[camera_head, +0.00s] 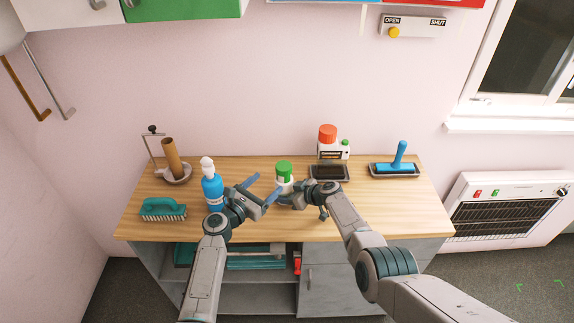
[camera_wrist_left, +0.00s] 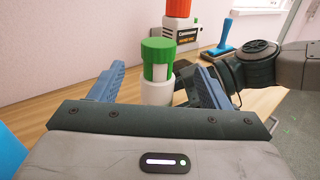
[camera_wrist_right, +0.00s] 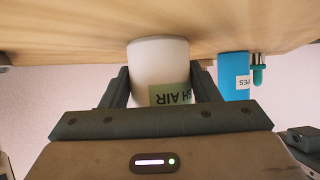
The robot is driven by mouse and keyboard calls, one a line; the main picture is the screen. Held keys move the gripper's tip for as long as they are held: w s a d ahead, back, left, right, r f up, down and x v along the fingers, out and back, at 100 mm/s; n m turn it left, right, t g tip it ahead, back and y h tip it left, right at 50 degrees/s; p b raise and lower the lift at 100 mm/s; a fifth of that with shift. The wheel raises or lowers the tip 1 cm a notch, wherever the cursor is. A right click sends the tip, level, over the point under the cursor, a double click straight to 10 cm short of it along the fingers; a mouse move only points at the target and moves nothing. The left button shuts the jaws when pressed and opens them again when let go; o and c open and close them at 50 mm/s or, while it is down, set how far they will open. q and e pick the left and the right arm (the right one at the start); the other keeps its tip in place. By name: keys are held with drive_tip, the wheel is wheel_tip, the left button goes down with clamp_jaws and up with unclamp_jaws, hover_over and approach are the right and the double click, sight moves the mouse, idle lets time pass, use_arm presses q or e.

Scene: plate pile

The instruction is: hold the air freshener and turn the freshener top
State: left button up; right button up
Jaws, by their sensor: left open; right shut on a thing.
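The air freshener is a white canister (camera_head: 283,187) with a green top (camera_head: 284,168), upright on the wooden counter. In the left wrist view its green top (camera_wrist_left: 158,52) stands above the white body (camera_wrist_left: 157,92). My right gripper (camera_head: 284,197) is shut on the white body from the right; the right wrist view shows the body (camera_wrist_right: 157,62) between its fingers. My left gripper (camera_head: 263,187) is open, to the left of the freshener. Its fingers (camera_wrist_left: 158,84) are spread, with the freshener beyond and between them in the left wrist view.
On the wooden counter (camera_head: 250,228), a blue bottle (camera_head: 212,190) stands left of the freshener, close to my left gripper. A teal brush (camera_head: 163,208) lies further left. Behind right are a dark tray (camera_head: 328,173), a red-capped container (camera_head: 328,145) and a blue roller (camera_head: 400,155).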

sight(288, 164)
use_arm(q)
drive_tip(key=shift+n, duration=0.3)
drive_tip(key=x, duration=1.2)
drive_tip(key=shift+f, duration=0.1)
drive_tip(key=shift+a, duration=0.1)
drive_tip(key=shift+c, duration=0.4)
drive_tip(key=c, duration=0.9)
drive_tip(key=m+g+h, duration=0.1)
drive_tip(key=g+h, duration=0.1)
drive_tip(key=m+g+h, duration=0.2)
drive_tip(key=shift+s+d+m, duration=0.1)
drive_tip(key=shift+d+m, duration=0.1)
drive_tip(key=shift+m, duration=0.1)
drive_tip(key=shift+s+m+g+h, duration=0.15)
drive_tip(key=shift+m+g+h, duration=0.2)
drive_tip(key=shift+g, duration=0.25)
drive_tip(key=o, duration=1)
